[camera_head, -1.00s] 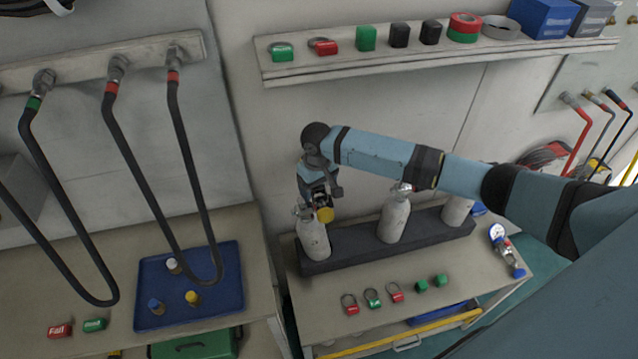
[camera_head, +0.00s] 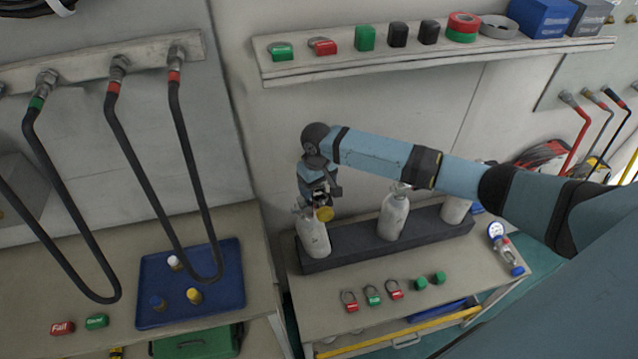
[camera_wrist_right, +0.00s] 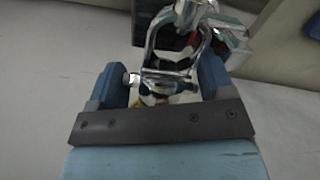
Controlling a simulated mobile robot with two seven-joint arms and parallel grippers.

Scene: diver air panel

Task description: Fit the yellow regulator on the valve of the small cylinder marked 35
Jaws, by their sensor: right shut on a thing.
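The yellow regulator (camera_head: 325,214) is at the top of the left small white cylinder (camera_head: 313,238), close against its valve. My right gripper (camera_head: 321,196) is shut on the regulator. In the right wrist view a chrome yoke (camera_wrist_right: 150,55) stands between the two blue fingers, with shiny metal valve parts beyond it. I cannot tell whether the yoke is seated around the valve. The middle cylinder (camera_head: 392,218) and the right cylinder (camera_head: 455,211) stand upright in the same dark rack (camera_head: 352,243). I cannot read the marking 35 on any cylinder. My left gripper is out of view.
A blue tray (camera_head: 218,290) with small caps is on the left bench. Black hoses (camera_head: 128,170) hang at left. A shelf (camera_head: 350,71) is above.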

